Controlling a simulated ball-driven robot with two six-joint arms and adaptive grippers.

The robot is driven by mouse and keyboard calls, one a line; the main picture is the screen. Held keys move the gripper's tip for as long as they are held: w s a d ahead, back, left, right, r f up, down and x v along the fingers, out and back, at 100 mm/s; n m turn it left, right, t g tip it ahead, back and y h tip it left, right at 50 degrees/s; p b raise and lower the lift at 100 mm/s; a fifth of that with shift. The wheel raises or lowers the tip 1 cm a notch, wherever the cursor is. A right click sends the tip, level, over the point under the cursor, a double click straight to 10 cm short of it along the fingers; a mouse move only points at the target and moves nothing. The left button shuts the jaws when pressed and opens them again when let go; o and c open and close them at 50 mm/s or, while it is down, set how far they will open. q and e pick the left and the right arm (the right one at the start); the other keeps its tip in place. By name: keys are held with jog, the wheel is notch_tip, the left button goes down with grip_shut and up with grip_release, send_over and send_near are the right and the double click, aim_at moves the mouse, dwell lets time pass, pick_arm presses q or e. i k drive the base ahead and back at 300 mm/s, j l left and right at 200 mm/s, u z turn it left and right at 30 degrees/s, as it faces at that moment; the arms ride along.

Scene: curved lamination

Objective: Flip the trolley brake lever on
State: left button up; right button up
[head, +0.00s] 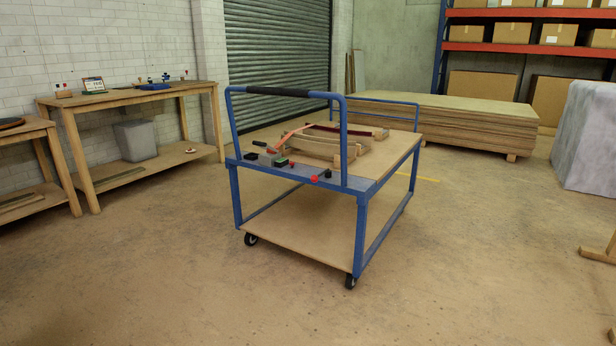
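A blue-framed trolley (362,222) stands in the middle of the head view, with a wooden top, a lower shelf and black castors. A push handle with a black grip (277,91) rises at its near end. A small lever with a red knob (314,179) sits on the blue near-end panel, close to the right handle post. It looks like the brake lever, but it is too small to tell its position. Curved wooden pieces (318,147) and small tools, one with a red handle (260,144), lie on the top. Neither of my grippers is in view.
Two wooden workbenches (130,97) stand along the left wall. A stack of boards (450,118) lies behind the trolley. A wrapped grey block (588,135) stands at the right, below orange shelving (520,48) with boxes. The floor in front of the trolley is clear.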

aim_at(314, 178)
jog(key=i+l, duration=0.3)
jog(key=i+l+z, duration=0.1)
jog(key=i+l, duration=0.15)
jog(key=i, duration=0.3)
jog(key=i+l, duration=0.25)
jog(key=i, duration=0.15)
jog(key=i+l+z, duration=0.1)
jog(key=i+l, duration=0.15)
jog(key=i, duration=0.2)
jog(key=i+l, duration=0.2)
jog(key=i, duration=0.2)
jog(key=z, duration=0.05)
